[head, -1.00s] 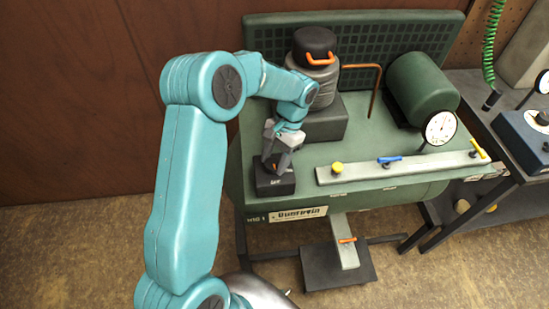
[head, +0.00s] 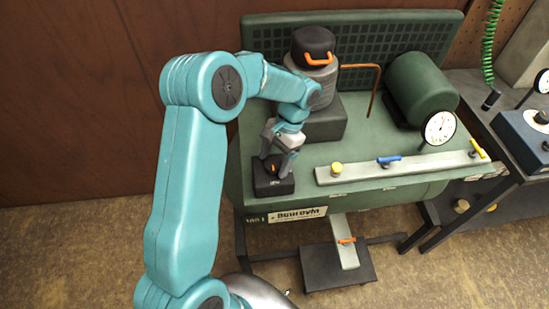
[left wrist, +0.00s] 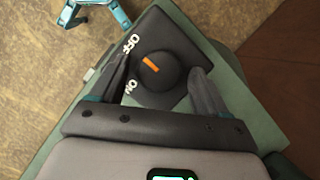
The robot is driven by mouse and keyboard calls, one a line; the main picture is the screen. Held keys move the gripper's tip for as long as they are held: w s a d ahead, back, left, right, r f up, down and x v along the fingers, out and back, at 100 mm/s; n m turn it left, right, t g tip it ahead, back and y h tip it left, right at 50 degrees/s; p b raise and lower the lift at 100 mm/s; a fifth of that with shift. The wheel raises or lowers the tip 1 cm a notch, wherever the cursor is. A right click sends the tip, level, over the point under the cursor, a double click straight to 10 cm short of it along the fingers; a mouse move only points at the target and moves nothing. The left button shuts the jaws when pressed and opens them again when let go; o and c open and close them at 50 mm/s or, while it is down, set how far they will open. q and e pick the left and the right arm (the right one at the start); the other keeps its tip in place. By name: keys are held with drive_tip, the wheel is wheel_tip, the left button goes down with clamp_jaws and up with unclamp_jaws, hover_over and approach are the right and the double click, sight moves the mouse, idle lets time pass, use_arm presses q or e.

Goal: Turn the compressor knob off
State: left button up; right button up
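The compressor knob (left wrist: 160,76) is a round black knob with an orange mark, on a black switch box (left wrist: 150,30) with white OFF and ON lettering. The box also shows in the head view (head: 273,186), at the left front corner of the green compressor. My left gripper (head: 276,163) is over the box and points down. In the left wrist view my left gripper (left wrist: 162,66) is open, with one finger on each side of the knob and a gap to it on both sides. The orange mark points toward the OFF side. My right gripper does not show.
A grey manifold bar (head: 350,173) with yellow and blue valves and a gauge (head: 439,128) lies right of the box. The black compressor pump (head: 314,60) stands behind my gripper. A bench (head: 500,150) stands at the right.

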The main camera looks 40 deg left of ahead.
use_arm(q)
drive_tip(key=v, duration=1.6)
drive_tip(key=shift+r, duration=0.2)
drive_tip(key=shift+d, duration=0.1)
drive_tip(key=shift+f, duration=0.1)
